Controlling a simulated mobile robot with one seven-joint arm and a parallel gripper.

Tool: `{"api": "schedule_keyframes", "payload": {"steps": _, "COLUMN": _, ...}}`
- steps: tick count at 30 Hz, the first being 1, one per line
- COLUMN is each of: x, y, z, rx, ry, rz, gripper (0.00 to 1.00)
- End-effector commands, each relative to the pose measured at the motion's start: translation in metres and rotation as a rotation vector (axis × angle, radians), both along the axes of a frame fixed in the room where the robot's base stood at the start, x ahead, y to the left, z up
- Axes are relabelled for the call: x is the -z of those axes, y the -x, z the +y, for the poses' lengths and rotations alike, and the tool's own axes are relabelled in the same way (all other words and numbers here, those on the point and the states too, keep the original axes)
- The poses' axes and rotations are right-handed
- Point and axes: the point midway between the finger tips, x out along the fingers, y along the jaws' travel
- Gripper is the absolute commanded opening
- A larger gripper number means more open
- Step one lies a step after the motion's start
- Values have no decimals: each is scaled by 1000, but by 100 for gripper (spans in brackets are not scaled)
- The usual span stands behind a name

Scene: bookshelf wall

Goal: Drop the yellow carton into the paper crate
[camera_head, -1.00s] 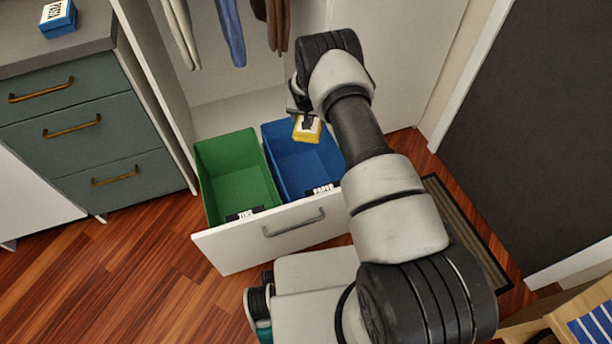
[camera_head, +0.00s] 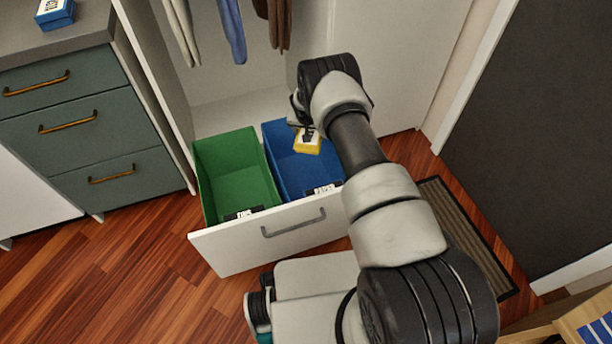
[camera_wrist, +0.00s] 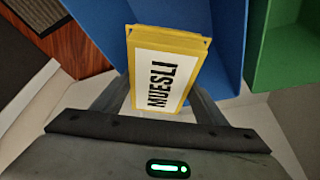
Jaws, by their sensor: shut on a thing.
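The yellow carton (camera_wrist: 165,70) has a white label reading MUESLI. My gripper (camera_wrist: 160,98) is shut on it, one finger on each side. In the head view the carton (camera_head: 308,144) shows over the blue crate (camera_head: 283,179), whose front label looks like PAPER but is small. My gripper in the head view (camera_head: 303,125) is partly hidden by my wrist. In the wrist view the blue crate (camera_wrist: 105,28) lies behind and beneath the carton.
A green crate (camera_head: 236,184) stands left of the blue one in the same open drawer (camera_head: 270,237). A dresser (camera_head: 85,125) with a blue box (camera_head: 55,13) is at left. Clothes (camera_head: 230,30) hang behind the drawer. A dark panel (camera_head: 540,130) is at right.

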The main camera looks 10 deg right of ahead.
Motion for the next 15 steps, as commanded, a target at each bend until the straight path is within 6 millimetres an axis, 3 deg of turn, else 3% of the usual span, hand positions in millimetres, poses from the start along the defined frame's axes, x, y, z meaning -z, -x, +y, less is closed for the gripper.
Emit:
{"api": "schedule_keyframes", "payload": {"steps": 2, "x": 0, "y": 0, "z": 0, "rx": 0, "ry": 0, "rz": 0, "gripper": 44}}
{"api": "schedule_keyframes", "payload": {"steps": 3, "x": 0, "y": 0, "z": 0, "rx": 0, "ry": 0, "rz": 0, "gripper": 73}}
{"api": "schedule_keyframes", "payload": {"steps": 6, "x": 0, "y": 0, "z": 0, "rx": 0, "ry": 0, "rz": 0, "gripper": 88}}
{"api": "schedule_keyframes", "payload": {"steps": 15, "x": -2, "y": 1, "z": 0, "rx": 0, "ry": 0, "rz": 0, "gripper": 88}}
